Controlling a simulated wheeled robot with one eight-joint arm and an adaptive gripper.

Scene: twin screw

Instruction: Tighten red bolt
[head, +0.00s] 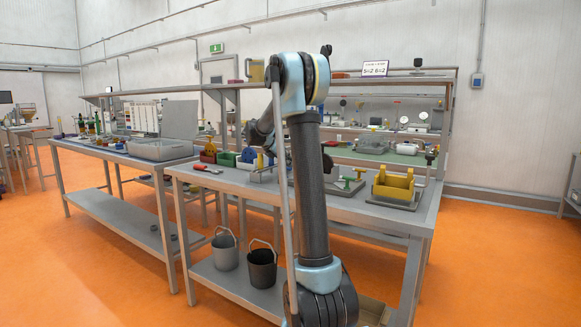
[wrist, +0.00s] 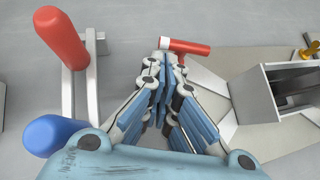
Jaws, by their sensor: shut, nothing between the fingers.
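In the wrist view a red bar-shaped piece with a pale end (wrist: 186,46), which looks like the red bolt's handle, lies just beyond my fingertips. My gripper (wrist: 172,66) is shut and empty, with its fingers pressed together. The fingertips overlap the near edge of the red piece in the picture; I cannot tell whether they touch it. The bolt's shaft is hidden. A grey metal fixture (wrist: 233,100) spreads to the right of the fingers. In the head view my arm hides the gripper and the red bolt.
In the wrist view a red handle (wrist: 61,38) and a blue handle (wrist: 53,134) stand close on the left, and an orange-yellow knob (wrist: 310,48) at far right.

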